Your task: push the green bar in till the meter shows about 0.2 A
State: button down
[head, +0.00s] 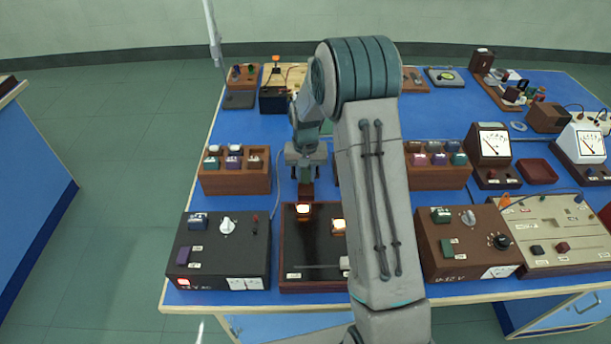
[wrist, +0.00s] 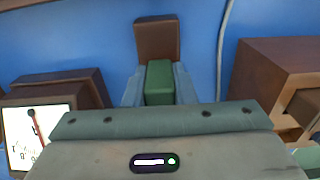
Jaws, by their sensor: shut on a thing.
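The green bar (wrist: 160,85) is between the two fingers of my gripper (wrist: 159,80) in the wrist view, with a finger against each side. A brown block (wrist: 157,40) is just beyond the bar's far end; I cannot tell how far the bar goes into it. In the head view my gripper (head: 306,178) points down behind the dark lamp board, with a small brown block (head: 306,193) below it. Two dial meters (head: 494,144) (head: 586,143) stand at the right.
The dark board (head: 318,248) has glowing lamps (head: 304,209). A black supply box (head: 221,250) is to its left and a brown one (head: 464,245) to its right. Brown racks (head: 236,184) stand behind. My arm hides the bench's middle; bare blue top shows at the back left.

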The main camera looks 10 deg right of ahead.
jog(key=c, duration=1.2)
grip_release()
jog(key=shift+r, duration=0.15)
notch_tip(320, 180, up, 14)
jog(key=b, duration=0.1)
jog(key=shift+f, duration=0.2)
jog(key=s+r+n+t, duration=0.1)
jog(key=s+r, duration=0.2)
jog(key=s, duration=0.4)
jog(key=s+r, duration=0.4)
jog(key=s, duration=0.3)
jog(key=s+f+n+t, duration=0.1)
jog(key=s+f+t, duration=0.1)
jog(key=s, duration=1.3)
jog(key=shift+s, duration=0.2)
